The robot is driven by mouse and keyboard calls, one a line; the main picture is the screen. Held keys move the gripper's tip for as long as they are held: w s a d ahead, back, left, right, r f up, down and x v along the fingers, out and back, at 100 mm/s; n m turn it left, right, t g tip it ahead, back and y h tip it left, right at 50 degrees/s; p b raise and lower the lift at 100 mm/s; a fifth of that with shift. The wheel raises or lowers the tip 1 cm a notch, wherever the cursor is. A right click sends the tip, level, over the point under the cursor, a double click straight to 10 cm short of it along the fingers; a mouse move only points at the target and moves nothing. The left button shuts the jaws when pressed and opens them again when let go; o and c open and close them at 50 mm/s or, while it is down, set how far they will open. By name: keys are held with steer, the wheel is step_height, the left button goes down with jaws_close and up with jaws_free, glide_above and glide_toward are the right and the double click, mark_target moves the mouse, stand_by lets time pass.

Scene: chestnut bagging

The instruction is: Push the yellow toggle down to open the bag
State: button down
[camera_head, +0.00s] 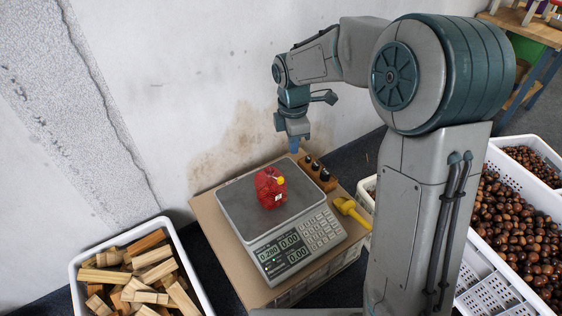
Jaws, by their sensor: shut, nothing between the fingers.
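The red mesh bag (268,190) sits upright on the metal plate of the weighing scale (236,206). The yellow toggle (281,181) is at the bag's upper right side. My gripper (294,148) points down above the back right of the scale plate. It is shut and empty, apart from the bag and the toggle, behind them in the picture. Whether the bag's mouth is open is too small to tell.
The scale stands on a cardboard box (211,225). A wooden block with dark knobs (318,172) and a yellow scoop (350,210) lie to its right. A white crate (78,268) of wood pieces stands front left. Chestnut crates (478,246) stand right. A wall (150,90) rises behind.

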mark_target(281, 179)
steer(key=w+a+n, duration=0.3)
steer(key=n, duration=0.1)
steer(key=f+b, duration=0.1)
steer(key=f, duration=0.6)
steer(key=f+b, duration=0.1)
steer(key=f, duration=0.6)
steer(key=shift+w+a+f+b, duration=0.2)
steer(key=shift+f+b, duration=0.1)
steer(key=shift+f, duration=0.1)
steer(key=shift+f, duration=0.1)
step_height(281, 179, down, 5)
steer(key=shift+d+f+b, duration=0.1)
steer(key=shift+b, duration=0.55)
steer(key=shift+s, duration=0.1)
